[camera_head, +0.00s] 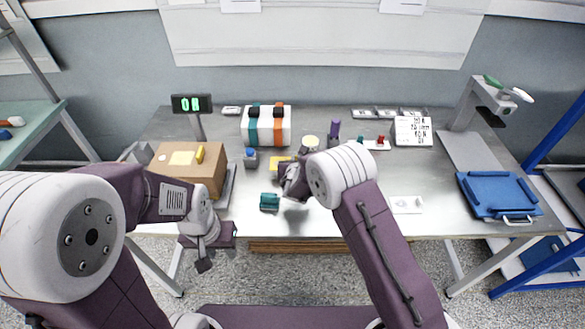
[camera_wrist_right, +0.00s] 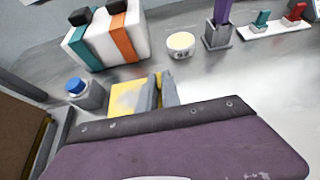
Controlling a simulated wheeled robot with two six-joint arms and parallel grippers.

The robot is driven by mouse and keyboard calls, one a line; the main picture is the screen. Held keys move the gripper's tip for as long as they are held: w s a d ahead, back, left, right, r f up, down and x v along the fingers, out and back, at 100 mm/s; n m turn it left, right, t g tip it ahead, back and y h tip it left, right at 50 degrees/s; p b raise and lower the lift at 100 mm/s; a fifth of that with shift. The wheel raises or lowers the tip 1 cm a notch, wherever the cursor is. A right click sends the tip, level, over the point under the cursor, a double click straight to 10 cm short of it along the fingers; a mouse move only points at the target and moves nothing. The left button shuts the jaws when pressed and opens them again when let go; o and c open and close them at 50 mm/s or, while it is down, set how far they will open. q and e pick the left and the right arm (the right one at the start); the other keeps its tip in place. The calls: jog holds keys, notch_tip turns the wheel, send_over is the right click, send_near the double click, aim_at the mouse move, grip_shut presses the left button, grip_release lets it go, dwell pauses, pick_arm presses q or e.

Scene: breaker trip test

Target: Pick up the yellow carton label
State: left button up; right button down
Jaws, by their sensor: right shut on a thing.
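The yellow carton label (camera_head: 278,161) is a flat yellow piece near the middle of the metal table, partly hidden behind my right gripper (camera_head: 286,177). In the right wrist view the yellow label (camera_wrist_right: 126,98) shows at the fingers of my right gripper (camera_wrist_right: 158,90), which is shut on it. Whether the label still touches the table cannot be told. My left gripper (camera_head: 206,258) hangs at the table's front edge, below the cardboard carton (camera_head: 206,177); its finger opening is not clear. The carton has a pale yellowish patch and a small yellow object on top.
A blue-topped grey container (camera_head: 251,159) and a white box with teal and orange bands (camera_head: 266,126) stand close to the label. A round tub (camera_head: 310,142) and a purple-handled item (camera_head: 334,133) are behind. A teal block (camera_head: 269,202) lies in front. A blue tray (camera_head: 497,194) is right.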

jog(key=s+d+r+b, duration=0.1)
jog(key=d+r, duration=0.5)
jog(key=d, duration=0.4)
jog(key=shift+s+d+b, duration=0.25)
jog(key=shift+s+b, duration=0.1)
jog(key=shift+s, duration=0.05)
